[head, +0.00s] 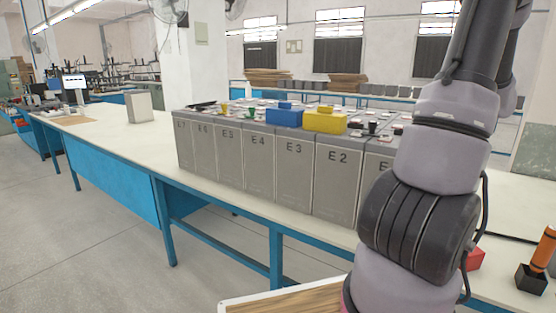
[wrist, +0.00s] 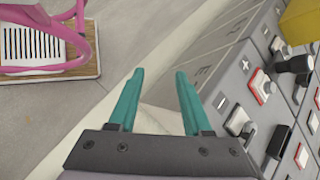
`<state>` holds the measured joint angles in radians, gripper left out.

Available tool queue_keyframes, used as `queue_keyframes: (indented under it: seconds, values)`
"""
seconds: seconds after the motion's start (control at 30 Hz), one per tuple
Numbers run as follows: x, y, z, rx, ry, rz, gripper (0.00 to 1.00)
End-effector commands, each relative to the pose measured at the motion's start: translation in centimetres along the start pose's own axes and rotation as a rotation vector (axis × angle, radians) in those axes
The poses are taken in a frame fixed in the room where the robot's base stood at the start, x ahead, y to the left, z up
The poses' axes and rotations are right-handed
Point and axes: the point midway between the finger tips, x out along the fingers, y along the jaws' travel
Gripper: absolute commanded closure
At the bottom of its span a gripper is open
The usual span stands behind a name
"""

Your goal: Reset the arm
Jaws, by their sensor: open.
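My gripper (wrist: 158,92) shows in the wrist view with its two teal fingers apart and nothing between them. It is over the pale front edge of the bench, beside the grey battery row. In the head view my arm crosses the right side, and the gripper is not visible there. The battery row (head: 260,165) stands on the bench with labels such as E4, E3 and E2. Its right end is hidden behind my arm. The battery tops with their terminals (wrist: 262,87) lie right of the gripper in the wrist view.
A blue block (head: 284,117) and a yellow block (head: 325,121) sit on the batteries. A grey box (head: 139,106) stands farther left on the bench (head: 100,133). An orange-handled tool in a black holder (head: 531,280) is at the far right. Floor left of the bench is clear.

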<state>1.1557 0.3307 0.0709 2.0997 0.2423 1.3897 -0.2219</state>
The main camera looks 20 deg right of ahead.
Motion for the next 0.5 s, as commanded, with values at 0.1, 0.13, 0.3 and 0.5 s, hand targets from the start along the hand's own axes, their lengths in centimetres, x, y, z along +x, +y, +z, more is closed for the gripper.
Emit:
queue_keyframes:
  seconds: [0.1, 0.13, 0.3, 0.5]
  values:
    - [1.1, -2.4, 6.8, -0.204, 0.094, 0.097, 0.51]
    - [1.4, -2.7, 8.4, -0.251, 0.116, 0.115, 0.51]
    - [2.5, -3.3, 17.0, -0.536, 0.237, 0.189, 0.51]
    - [3.2, -1.7, 26.2, -0.878, 0.355, 0.197, 0.51]
